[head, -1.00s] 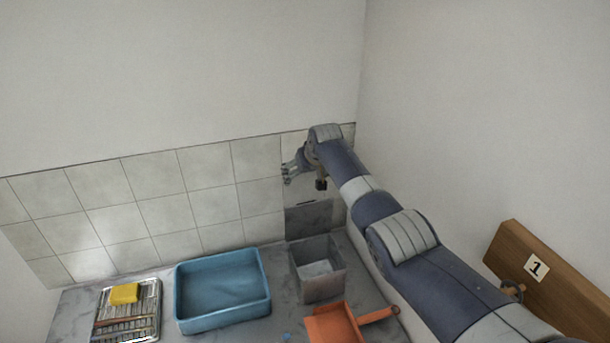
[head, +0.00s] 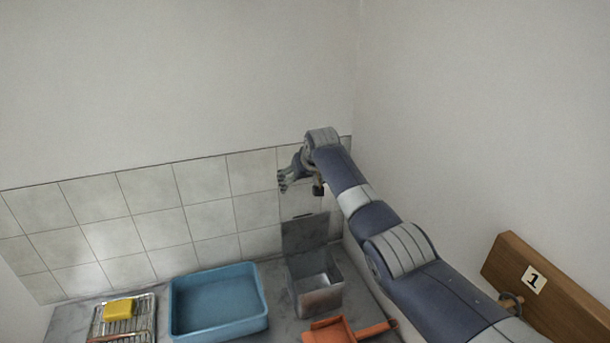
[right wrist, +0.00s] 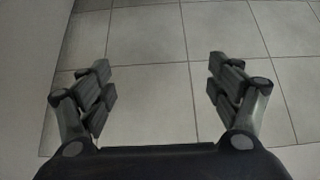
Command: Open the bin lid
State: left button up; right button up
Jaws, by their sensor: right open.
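The bin (head: 318,301) is a small grey metal box at the back right of the counter. Its lid (head: 304,233) stands raised, upright against the tiled wall, and the bin's inside shows. My right gripper (head: 283,181) is above the lid, apart from it, near the tiles. It is open and empty. In the right wrist view its fingers (right wrist: 150,88) are spread wide with only tiles between them. My left gripper is in neither view.
A blue tub (head: 218,328) stands left of the bin. A wire rack (head: 138,333) with a yellow sponge (head: 118,309) is further left. An orange dustpan (head: 327,333) lies in front of the bin. A wooden board (head: 556,306) marked 1 is on the right wall.

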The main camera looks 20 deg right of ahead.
aim_at(306, 219)
jog(key=v, duration=1.1)
jog(key=shift+s+r, duration=0.25)
jog(key=shift+r, duration=0.05)
jog(key=shift+d, duration=0.1)
